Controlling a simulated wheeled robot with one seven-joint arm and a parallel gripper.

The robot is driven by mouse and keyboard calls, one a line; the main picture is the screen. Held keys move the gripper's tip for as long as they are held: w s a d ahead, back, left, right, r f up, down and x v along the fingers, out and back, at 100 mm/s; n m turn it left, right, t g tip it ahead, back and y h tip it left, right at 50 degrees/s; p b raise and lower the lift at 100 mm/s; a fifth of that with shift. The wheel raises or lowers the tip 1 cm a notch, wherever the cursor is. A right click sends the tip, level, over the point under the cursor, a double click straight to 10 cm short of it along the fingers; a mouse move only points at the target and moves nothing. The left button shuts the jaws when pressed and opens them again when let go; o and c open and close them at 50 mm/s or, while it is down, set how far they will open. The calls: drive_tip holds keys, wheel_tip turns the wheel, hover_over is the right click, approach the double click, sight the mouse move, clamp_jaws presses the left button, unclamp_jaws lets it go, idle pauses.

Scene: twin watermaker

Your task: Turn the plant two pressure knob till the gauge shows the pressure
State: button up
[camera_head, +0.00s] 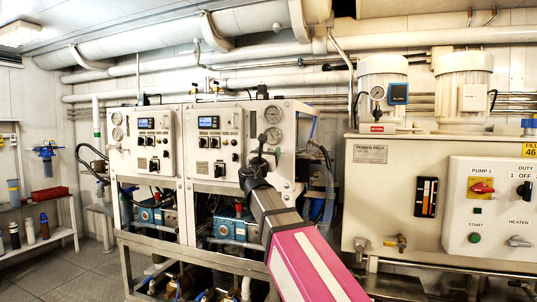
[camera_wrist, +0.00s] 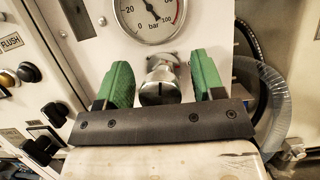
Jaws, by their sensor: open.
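The silver pressure knob (camera_wrist: 160,80) has a dark slot across its front and stands out from a white panel. My gripper (camera_wrist: 163,76) has green fingers, one on each side of the knob, with a gap visible on both sides. It is open and holds nothing. The round pressure gauge (camera_wrist: 150,22), marked in bar, is just above the knob; its top is cut off and its reading is unclear. In the head view, my gripper (camera_head: 262,157) is at the right panel (camera_head: 230,125), below its lower gauge (camera_head: 273,135). The knob there is hard to make out.
A similar panel (camera_head: 128,140) with two gauges is to the left. A power pack cabinet (camera_head: 390,200) stands to the right. In the wrist view, black knobs (camera_wrist: 52,112) are at left and a clear hose (camera_wrist: 272,100) is at right.

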drive_tip(key=c, duration=0.9)
drive_tip(key=shift+m, duration=0.5)
drive_tip(key=m+g+h, duration=0.1)
drive_tip(key=m, duration=0.1)
drive_tip(key=m+h, duration=0.1)
drive_tip(key=m, duration=0.2)
drive_tip(key=shift+g+h, duration=0.3)
drive_tip(key=shift+g, duration=0.1)
drive_tip(key=shift+s+d+f+m+g+h, duration=0.1)
drive_tip(key=shift+m+g+h, duration=0.4)
drive_tip(key=shift+m, duration=0.9)
drive_tip(key=shift+d+f+m+g+h, duration=0.1)
drive_tip(key=shift+m+g+h, duration=0.35)
drive_tip(key=shift+m, duration=1.25)
drive_tip(key=o, duration=0.9)
